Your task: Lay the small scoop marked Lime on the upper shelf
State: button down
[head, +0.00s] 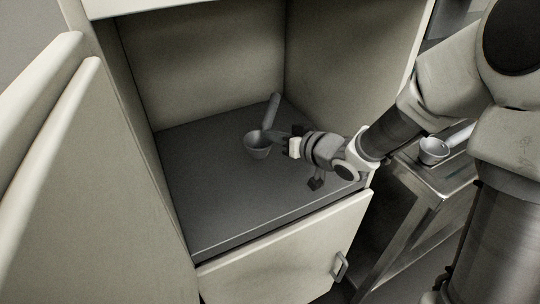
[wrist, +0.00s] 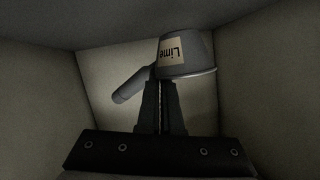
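The small grey scoop (head: 257,152) is over the dark shelf (head: 220,205) inside the open cabinet compartment, its handle pointing to the back. I cannot tell whether it touches the shelf. The wrist view shows the scoop (wrist: 190,56) with a label reading Lime, upside down, on its cup. My gripper (head: 284,140) reaches in from the right. In the wrist view its fingers (wrist: 161,90) are nearly together, with their tips at the scoop where cup and handle meet. They appear shut on it, though the grip itself is partly hidden.
A closed lower door (head: 290,245) with a handle is under the shelf. An open door (head: 75,190) stands at the left. Another scoop (head: 434,151) lies on a metal counter (head: 425,182) to the right, partly behind my arm. The rest of the shelf is clear.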

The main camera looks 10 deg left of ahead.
jog(key=shift+f+b, duration=0.7)
jog(key=shift+f, duration=1.45)
jog(key=shift+f, duration=0.25)
jog(key=c, duration=1.1)
grip_release()
jog(key=shift+r, duration=0.1)
jog(key=shift+r, duration=0.25)
jog(key=p+v, duration=0.2)
jog(key=v, duration=0.8)
jog(key=shift+d+f, duration=0.15)
jog(key=shift+b+v, duration=0.45)
jog(key=shift+v, duration=0.4)
